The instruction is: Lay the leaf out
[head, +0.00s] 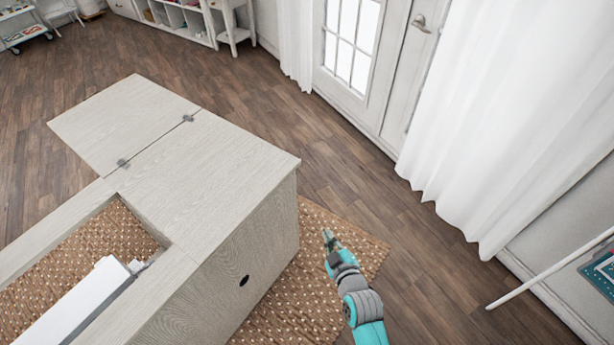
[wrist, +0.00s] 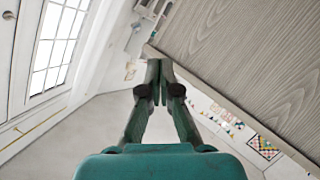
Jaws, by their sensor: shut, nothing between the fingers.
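The leaf (head: 120,122) is a pale wood-grain panel at the far left end of the sewing cabinet (head: 215,155). It lies opened out, about level with the cabinet top. Two small grey hinges (head: 188,118) show along the seam. My gripper (head: 328,238) is to the right of the cabinet, apart from the leaf, over the woven rug. In the wrist view my gripper (wrist: 160,78) is shut and empty. A pale wood-grain surface (wrist: 235,70) is at the upper right there; I cannot tell which cabinet face it is.
The cabinet has an open well with a white sewing machine (head: 75,302) in it. The dotted rug (head: 350,255) lies under the cabinet. White curtains (head: 510,120) and a glazed door (head: 350,60) stand to the right. Wood floor (head: 330,160) between is clear.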

